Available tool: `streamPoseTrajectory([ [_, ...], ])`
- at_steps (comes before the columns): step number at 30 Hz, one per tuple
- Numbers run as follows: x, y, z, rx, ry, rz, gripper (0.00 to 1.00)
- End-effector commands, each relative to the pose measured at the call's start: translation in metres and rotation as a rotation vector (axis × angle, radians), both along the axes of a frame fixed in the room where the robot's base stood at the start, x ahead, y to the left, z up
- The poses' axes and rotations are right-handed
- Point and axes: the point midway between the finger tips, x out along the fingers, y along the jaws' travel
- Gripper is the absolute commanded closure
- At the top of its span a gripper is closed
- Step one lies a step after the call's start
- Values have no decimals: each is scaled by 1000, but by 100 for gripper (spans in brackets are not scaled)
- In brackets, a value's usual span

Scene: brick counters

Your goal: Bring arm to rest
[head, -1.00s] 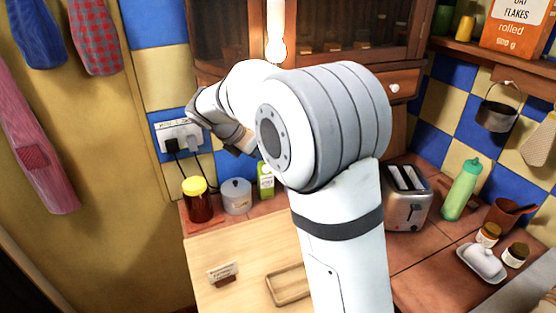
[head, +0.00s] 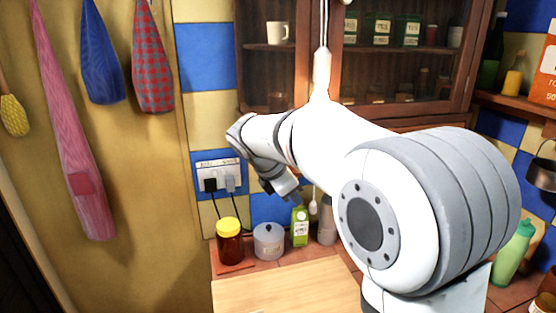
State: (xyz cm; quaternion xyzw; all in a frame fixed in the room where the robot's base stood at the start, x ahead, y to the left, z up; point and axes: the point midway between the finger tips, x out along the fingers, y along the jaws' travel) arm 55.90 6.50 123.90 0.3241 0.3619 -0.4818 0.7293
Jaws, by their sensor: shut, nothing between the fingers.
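My arm crosses the right half of the head view, with its large grey-banded joint in front. It reaches left toward the wall and bends down at the wrist. My gripper (head: 290,191) is at its end, small and partly turned away, pointing down and to the right. It is shut and empty. In the picture it is just above the green carton (head: 300,227) and right of the wall socket (head: 219,178); I cannot tell the depth between them.
A jar with a yellow lid (head: 229,242) and a grey lidded pot (head: 268,242) stand on the brick counter at the wall. A wooden board (head: 275,285) lies in front. A glass-fronted cabinet (head: 400,70) hangs behind my arm. A green bottle (head: 512,253) stands at right.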

Motion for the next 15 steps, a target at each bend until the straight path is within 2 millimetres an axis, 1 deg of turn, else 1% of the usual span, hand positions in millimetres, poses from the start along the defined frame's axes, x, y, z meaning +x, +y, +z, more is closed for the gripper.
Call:
streamPoseTrajectory([
  [1,-17,-12,2,54,-33,-82,100],
  [5,-62,-33,-3,217,-126,-335,100],
  [6,-76,-38,-5,266,-152,-417,100],
  [8,-97,-46,-9,336,-191,-540,100],
  [9,-111,-50,-12,383,-217,-623,100],
  [14,-166,-61,-28,564,-313,-973,100],
  [15,-179,-63,-33,607,-335,-1061,100],
])
